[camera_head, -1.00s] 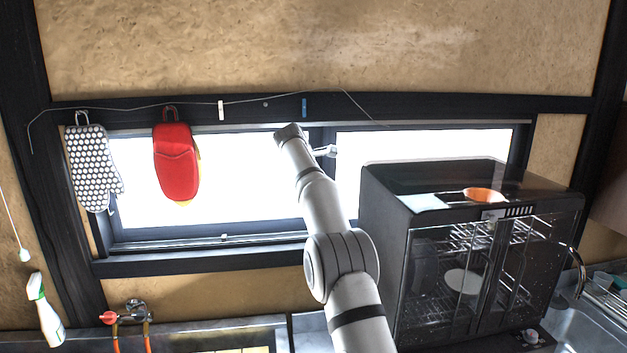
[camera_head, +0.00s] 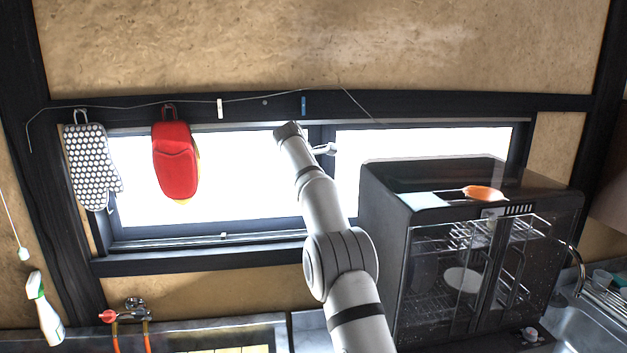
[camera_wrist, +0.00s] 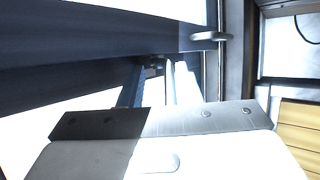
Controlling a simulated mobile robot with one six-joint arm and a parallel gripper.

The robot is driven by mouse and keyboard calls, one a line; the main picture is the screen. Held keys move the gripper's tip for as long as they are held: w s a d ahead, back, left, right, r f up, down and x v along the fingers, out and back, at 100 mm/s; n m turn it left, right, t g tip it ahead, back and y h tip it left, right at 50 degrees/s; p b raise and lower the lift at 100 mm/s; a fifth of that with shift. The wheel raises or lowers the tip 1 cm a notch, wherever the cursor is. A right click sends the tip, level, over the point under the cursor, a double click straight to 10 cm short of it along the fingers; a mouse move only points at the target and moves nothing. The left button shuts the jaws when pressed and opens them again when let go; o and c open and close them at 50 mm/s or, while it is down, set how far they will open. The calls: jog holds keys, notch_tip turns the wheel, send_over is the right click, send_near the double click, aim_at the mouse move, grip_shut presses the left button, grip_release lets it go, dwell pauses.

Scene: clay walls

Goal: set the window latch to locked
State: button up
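The window (camera_head: 210,190) is a dark frame with two bright panes and a dark middle upright. A small pale metal piece (camera_head: 325,150) shows at that upright, just right of my arm's end; I cannot tell surely whether it is the latch or part of my gripper. In the wrist view, narrow dark and pale bars of my gripper (camera_wrist: 160,85) reach past its metal plate toward the dark upright. A small dark part (camera_wrist: 154,66) lies at their tips, too small to name surely. The finger gap and any contact are unclear. In the head view the arm largely hides my gripper.
A black glass-door cabinet (camera_head: 385,240) stands right of my arm, with an orange spoon-like item (camera_head: 483,192) on top. A dotted mitt (camera_head: 90,165) and a red mitt (camera_head: 176,160) hang at left. A tap (camera_head: 130,313) and a spray bottle (camera_head: 44,310) are lower left.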

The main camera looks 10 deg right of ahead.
jog(key=b+v, duration=0.1)
jog(key=v, duration=0.6)
jog(key=shift+s, duration=0.15)
jog(key=shift+a+r, duration=0.1)
jog(key=s+a+f+m+t+h+b, duration=0.35)
jog(key=f+m+t+h+b, duration=0.2)
jog(key=m+h+b, duration=0.4)
jog(key=shift+n+y, duration=0.65)
jog(key=shift+n, duration=0.1)
jog(key=x, duration=0.2)
jog(key=p+x, duration=0.1)
jog(key=x, duration=0.2)
jog(key=p+x, duration=0.1)
jog(key=x, duration=0.2)
jog(key=shift+w+a+r, duration=0.2)
jog(key=shift+w+r, duration=0.05)
jog(key=shift+w, duration=0.15)
